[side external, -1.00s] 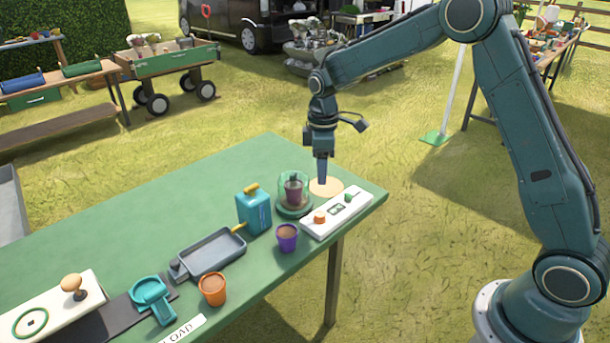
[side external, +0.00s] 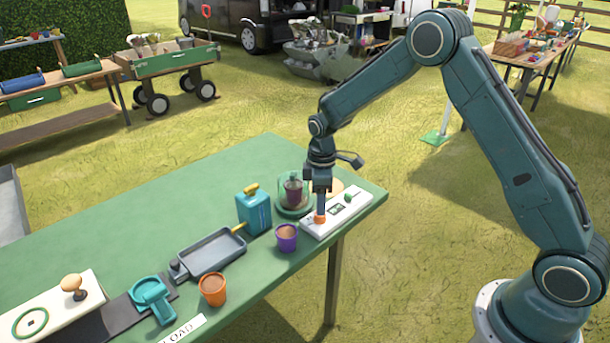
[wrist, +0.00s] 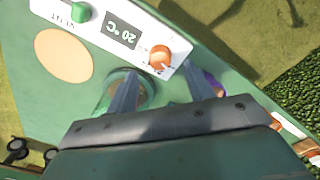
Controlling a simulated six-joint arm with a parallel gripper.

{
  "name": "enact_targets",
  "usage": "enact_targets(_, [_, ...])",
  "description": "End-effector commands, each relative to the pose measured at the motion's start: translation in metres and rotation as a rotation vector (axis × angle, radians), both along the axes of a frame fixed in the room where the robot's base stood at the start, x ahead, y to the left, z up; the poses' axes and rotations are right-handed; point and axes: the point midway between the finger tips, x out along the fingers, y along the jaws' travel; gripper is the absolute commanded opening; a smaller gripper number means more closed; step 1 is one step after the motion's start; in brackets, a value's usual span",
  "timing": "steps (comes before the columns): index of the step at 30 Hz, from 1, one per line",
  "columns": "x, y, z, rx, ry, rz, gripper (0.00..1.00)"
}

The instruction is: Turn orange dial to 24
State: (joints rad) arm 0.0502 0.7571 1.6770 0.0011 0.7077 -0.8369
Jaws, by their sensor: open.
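The orange dial (side external: 319,219) sits on the white control panel (side external: 311,231) near the right end of the green table. It also shows in the wrist view (wrist: 160,58), with its lower part near the fingertips. The panel's display (wrist: 121,33) appears upside down there and reads 20 °C. My gripper (side external: 321,211) points down over the dial. In the wrist view its two fingers (wrist: 162,70) are apart, one on each side of the dial's near edge. I cannot tell whether they touch it.
A green knob (wrist: 80,13) sits on the same panel. A glass dome with a pot (side external: 293,190) stands close behind the gripper, and a purple pot (side external: 287,238) stands left of the panel. A teal can (side external: 254,209) and grey tray (side external: 209,253) lie farther left.

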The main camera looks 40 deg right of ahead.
Motion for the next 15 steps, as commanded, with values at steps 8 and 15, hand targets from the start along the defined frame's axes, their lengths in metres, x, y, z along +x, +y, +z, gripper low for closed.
enact_targets(8, [-0.001,0.000,-0.033,0.000,0.003,0.000,0.52])
enact_targets(15, [0.000,0.000,-0.042,-0.001,0.001,0.000,0.52])
